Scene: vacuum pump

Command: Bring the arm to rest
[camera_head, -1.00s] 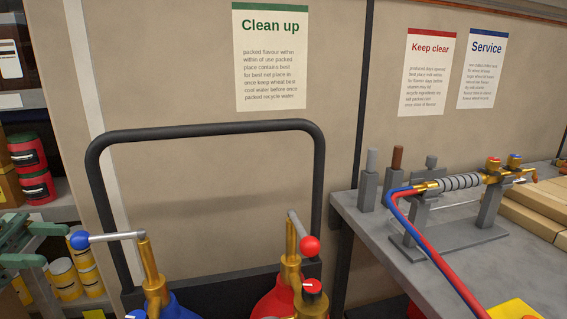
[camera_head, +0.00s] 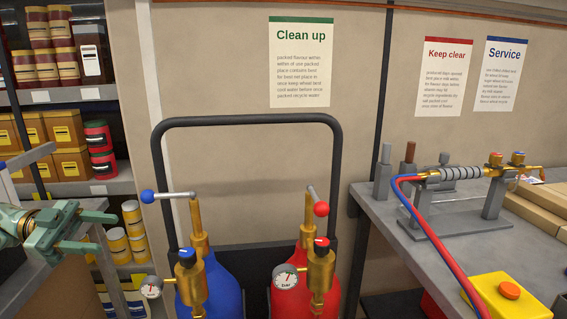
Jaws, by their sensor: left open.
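My left gripper (camera_head: 88,231) is in the head view at the left edge, greenish, pointing right. Its two fingers are apart with nothing between them. It is in front of the shelving and left of the blue cylinder (camera_head: 222,289), apart from it. My right gripper is not in view. The blue cylinder and a red cylinder (camera_head: 318,292) stand in front of the cart frame (camera_head: 247,122). Each has a brass valve, a lever and a gauge. The blue lever ball (camera_head: 147,196) points left; the red lever ball (camera_head: 321,209) sits at the right.
A grey bench (camera_head: 385,212) at the right carries a torch-like tool (camera_head: 452,174) on a stand, with red and blue hoses (camera_head: 436,247). A yellow box with an orange button (camera_head: 509,290) is at its front. Shelves (camera_head: 75,95) with cans and boxes fill the left.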

